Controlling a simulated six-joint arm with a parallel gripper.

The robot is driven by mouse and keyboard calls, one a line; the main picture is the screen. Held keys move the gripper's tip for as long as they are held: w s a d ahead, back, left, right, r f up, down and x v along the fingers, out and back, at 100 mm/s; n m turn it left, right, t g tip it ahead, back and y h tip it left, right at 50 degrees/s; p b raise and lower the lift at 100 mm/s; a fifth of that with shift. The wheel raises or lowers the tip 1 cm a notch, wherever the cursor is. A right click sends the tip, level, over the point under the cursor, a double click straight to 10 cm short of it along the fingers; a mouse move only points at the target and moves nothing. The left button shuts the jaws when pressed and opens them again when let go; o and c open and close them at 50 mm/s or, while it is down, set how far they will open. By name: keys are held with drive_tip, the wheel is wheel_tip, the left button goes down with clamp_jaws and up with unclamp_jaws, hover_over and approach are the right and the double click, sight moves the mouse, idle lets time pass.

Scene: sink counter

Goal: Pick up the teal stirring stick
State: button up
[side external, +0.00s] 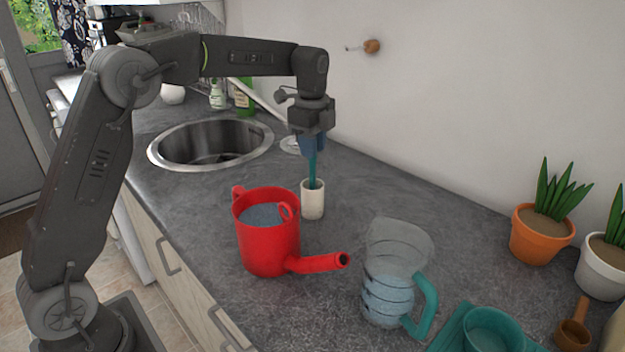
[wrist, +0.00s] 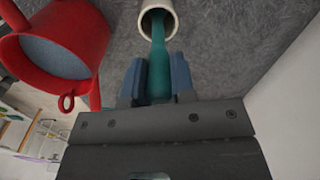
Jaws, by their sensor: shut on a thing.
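The teal stirring stick (side external: 312,168) stands upright with its lower end inside a small white cup (side external: 313,204) on the counter. My gripper (side external: 313,146) points down above the cup, with its blue fingers shut on the upper part of the stick. In the wrist view, the stick (wrist: 158,60) runs from the cup (wrist: 160,12) to between the two blue fingers (wrist: 159,80). The stick's bottom end is hidden inside the cup.
A red watering can (side external: 268,245) holding water stands close left of the cup. A clear jug (side external: 390,280) with a teal handle and a teal cup (side external: 495,330) are front right. Potted plants (side external: 543,235) stand far right. The sink (side external: 210,142) is behind; the wall is to the right.

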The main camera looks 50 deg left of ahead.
clamp_jaws()
wheel_tip(320, 180, up, 10)
drive_tip(key=shift+r, duration=0.1)
idle(0.4)
drive_tip(key=shift+o, duration=0.6)
unclamp_jaws()
clamp_jaws()
drive_tip(key=s+d+r, duration=0.2)
drive_tip(key=s+r, duration=0.1)
drive_tip(key=s, duration=0.3)
drive_tip(key=s+d+r, duration=0.2)
drive_tip(key=s+r, duration=0.2)
drive_tip(key=s, duration=0.3)
drive_tip(key=shift+d, duration=0.1)
